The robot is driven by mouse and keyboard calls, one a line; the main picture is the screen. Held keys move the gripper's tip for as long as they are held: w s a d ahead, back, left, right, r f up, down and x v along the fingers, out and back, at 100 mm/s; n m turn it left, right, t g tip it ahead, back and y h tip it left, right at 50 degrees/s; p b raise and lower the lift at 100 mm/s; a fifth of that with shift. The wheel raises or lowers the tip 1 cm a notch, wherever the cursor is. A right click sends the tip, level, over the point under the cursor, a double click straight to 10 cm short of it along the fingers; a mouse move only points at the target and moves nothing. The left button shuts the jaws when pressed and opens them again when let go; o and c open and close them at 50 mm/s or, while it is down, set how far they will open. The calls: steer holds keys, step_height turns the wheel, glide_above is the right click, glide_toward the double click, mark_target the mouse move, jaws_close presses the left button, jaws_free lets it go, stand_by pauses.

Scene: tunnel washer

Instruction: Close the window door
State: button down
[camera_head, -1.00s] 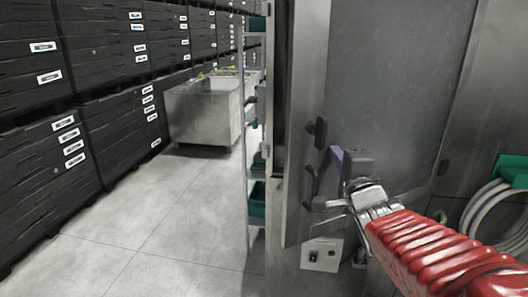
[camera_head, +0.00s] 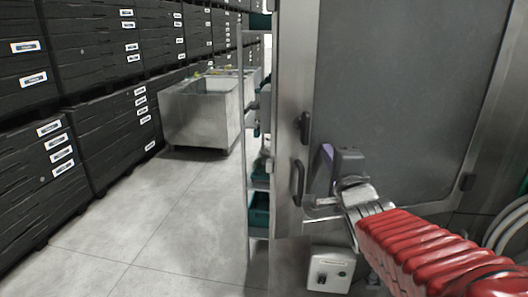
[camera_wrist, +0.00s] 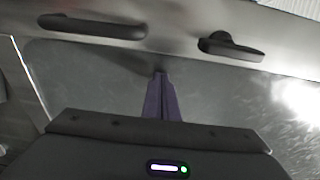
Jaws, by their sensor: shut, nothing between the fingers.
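The window door (camera_head: 400,95) is a large dark grey glass panel in a metal frame. It fills the right half of the head view, nearly flush with the metal body at its left edge; whether it is fully shut I cannot tell. A black upright handle (camera_head: 297,183) and a black latch knob (camera_head: 303,127) sit on its left frame. My gripper (camera_head: 322,168), with purple fingers, is shut and empty in front of the glass, right of the handle. In the wrist view the gripper (camera_wrist: 160,80) points at the door frame, below the handle (camera_wrist: 93,26) and knob (camera_wrist: 231,46). Contact is unclear.
A control box (camera_head: 329,269) is below the door. A shelf rack (camera_head: 246,150) with green bins stands left of it. A grey metal cart (camera_head: 203,112) and stacked black crates (camera_head: 95,120) line the left. The floor between is clear.

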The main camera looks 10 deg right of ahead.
steer(key=shift+w, duration=0.4)
steer(key=shift+a, duration=0.2)
